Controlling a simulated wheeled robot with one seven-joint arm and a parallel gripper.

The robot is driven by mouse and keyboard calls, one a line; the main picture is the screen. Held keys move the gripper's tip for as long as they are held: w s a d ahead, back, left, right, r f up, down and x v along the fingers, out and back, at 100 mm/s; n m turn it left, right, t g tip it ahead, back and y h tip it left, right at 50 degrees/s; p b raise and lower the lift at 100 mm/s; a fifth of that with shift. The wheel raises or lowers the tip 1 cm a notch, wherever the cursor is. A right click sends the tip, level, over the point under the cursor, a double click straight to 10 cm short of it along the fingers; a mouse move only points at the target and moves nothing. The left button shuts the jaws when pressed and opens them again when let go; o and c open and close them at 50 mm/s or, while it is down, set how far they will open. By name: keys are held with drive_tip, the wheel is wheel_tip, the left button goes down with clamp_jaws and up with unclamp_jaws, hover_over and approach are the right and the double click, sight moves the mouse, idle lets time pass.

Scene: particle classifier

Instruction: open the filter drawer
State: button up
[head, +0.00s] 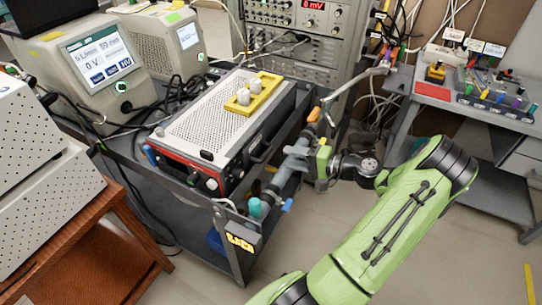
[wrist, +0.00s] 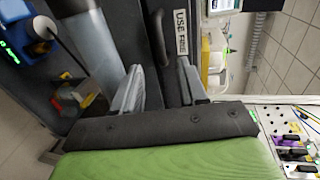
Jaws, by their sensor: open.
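The perforated-top instrument box (head: 205,120) sits on the grey cart. A dark handle (head: 262,155) shows on its black right-hand side. In the wrist view a dark bar handle (wrist: 160,38) stands on a black panel (wrist: 128,35), beside a white label (wrist: 181,32); I take this panel for the filter drawer front. No gap around it is clear. My gripper (wrist: 160,72) is open and empty, its two grey fingers pointing at the panel. The handle lies between the finger directions, just beyond the tips; contact cannot be told. In the head view my gripper (head: 300,158) is right of the box.
A yellow block (head: 262,92) with white knobs sits on the box. Pipes with an orange knob (head: 313,115) and a teal end (head: 255,207) run along the cart side near my gripper. Monitors (head: 98,57) stand left.

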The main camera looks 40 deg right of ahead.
drive_tip(key=b+x, duration=0.1)
drive_tip(key=x, duration=0.6)
drive_tip(key=shift+w, duration=0.1)
drive_tip(key=shift+c, duration=0.2)
clamp_jaws()
